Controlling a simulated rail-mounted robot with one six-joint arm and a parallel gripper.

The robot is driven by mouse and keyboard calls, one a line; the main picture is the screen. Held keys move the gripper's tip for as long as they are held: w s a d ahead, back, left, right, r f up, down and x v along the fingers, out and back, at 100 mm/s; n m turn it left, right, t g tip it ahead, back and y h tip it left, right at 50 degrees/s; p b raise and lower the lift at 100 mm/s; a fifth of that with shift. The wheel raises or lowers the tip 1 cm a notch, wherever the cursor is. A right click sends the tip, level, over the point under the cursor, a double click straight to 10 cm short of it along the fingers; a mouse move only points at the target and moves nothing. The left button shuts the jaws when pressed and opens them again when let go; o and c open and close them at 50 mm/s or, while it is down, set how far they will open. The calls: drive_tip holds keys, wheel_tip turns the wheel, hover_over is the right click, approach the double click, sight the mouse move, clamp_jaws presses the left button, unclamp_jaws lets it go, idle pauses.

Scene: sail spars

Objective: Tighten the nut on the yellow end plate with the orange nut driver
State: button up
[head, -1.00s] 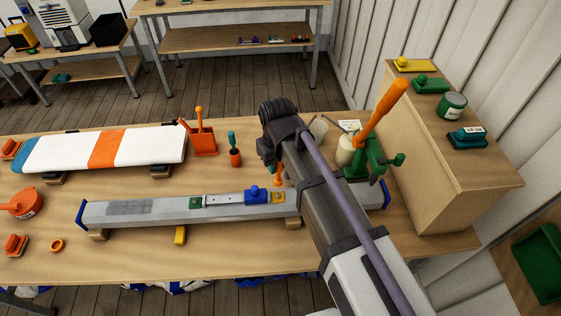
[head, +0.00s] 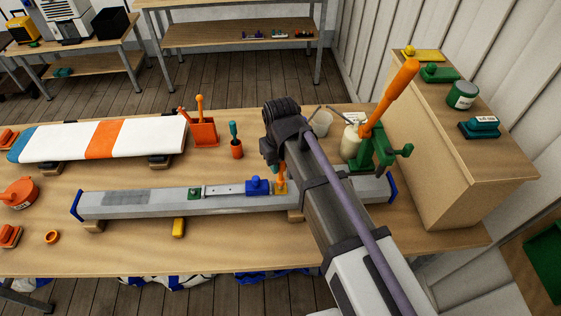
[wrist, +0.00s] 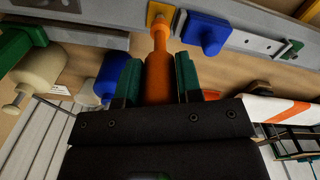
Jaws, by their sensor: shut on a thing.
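The orange nut driver (wrist: 159,78) is held between the green fingers of my gripper (wrist: 158,76). In the head view the driver (head: 282,174) points down at the yellow end plate (head: 281,189), on the right part of the grey spar (head: 130,203). In the wrist view the driver's tip meets or nearly meets the yellow plate (wrist: 161,9); I cannot tell if it is seated. The nut is hidden by the driver. My gripper (head: 273,163) is partly hidden by my arm in the head view.
A blue knobbed block (head: 258,186) sits just left of the plate on the spar. An orange holder (head: 203,134) and a teal-handled tool in a cup (head: 236,148) stand behind. A green clamp-like tool with an orange lever (head: 385,150) stands to the right, near a wooden cabinet (head: 430,150).

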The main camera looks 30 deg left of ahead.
drive_tip(key=shift+f, duration=0.2)
drive_tip(key=shift+f+b, duration=0.75)
drive_tip(key=shift+b, duration=0.2)
drive_tip(key=shift+f, duration=0.1)
